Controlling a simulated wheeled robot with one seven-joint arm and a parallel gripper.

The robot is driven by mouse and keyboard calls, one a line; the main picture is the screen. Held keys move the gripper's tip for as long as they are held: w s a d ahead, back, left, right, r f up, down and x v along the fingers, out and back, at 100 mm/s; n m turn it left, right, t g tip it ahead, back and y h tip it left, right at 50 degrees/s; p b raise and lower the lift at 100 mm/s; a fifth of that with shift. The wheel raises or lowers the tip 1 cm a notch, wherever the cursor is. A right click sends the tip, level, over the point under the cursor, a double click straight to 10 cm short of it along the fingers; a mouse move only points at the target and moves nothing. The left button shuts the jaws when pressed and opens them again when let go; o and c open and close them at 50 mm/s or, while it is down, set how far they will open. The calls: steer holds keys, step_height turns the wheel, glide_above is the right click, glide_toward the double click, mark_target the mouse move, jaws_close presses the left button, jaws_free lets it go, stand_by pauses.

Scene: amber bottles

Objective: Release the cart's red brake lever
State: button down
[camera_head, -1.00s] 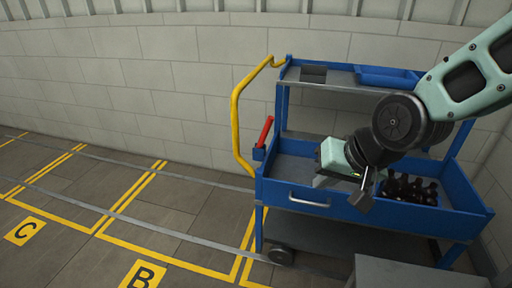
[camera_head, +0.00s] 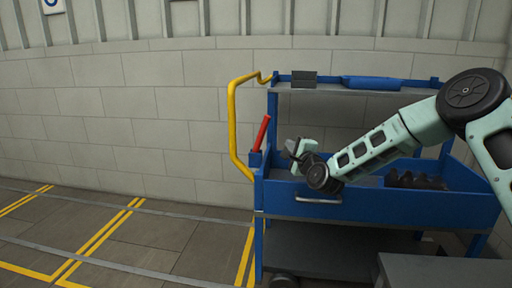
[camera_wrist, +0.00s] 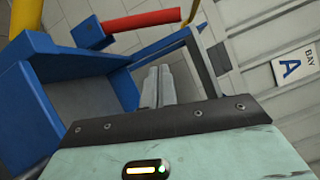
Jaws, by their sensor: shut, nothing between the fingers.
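The red brake lever (camera_head: 262,133) leans up and to the right from a blue bracket (camera_head: 255,159) at the left end of the blue cart (camera_head: 400,208). My gripper (camera_head: 286,153) is just right of the lever, above the cart's left end, apart from it as far as I can see. In the wrist view the lever (camera_wrist: 145,20) lies across the top, beyond the fingertips. My gripper (camera_wrist: 159,72) shows there with its two fingers together and nothing between them.
A yellow handle (camera_head: 232,120) curves up left of the lever. The cart's upper shelf (camera_head: 330,91) holds a grey box (camera_head: 304,79) and a blue tray (camera_head: 371,83). Dark bottles (camera_head: 416,180) stand in the cart's right part. A grey surface (camera_head: 432,272) is at the lower right.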

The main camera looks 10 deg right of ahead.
mark_target(261, 136)
steer(key=shift+w+d+f+m+t+h, duration=0.3)
steer(key=shift+w+d+f+m+h, duration=0.15)
steer(key=shift+d+m, duration=0.25)
steer(key=shift+w+a, duration=0.1)
steer(key=shift+w, duration=0.05)
steer(key=w+a+r+b, duration=0.2)
steer(key=w+a, duration=0.2)
steer(key=w, duration=0.6)
steer(key=shift+a+r, duration=0.25)
steer(key=shift+a, duration=0.15)
steer(key=shift+a+r, duration=0.1)
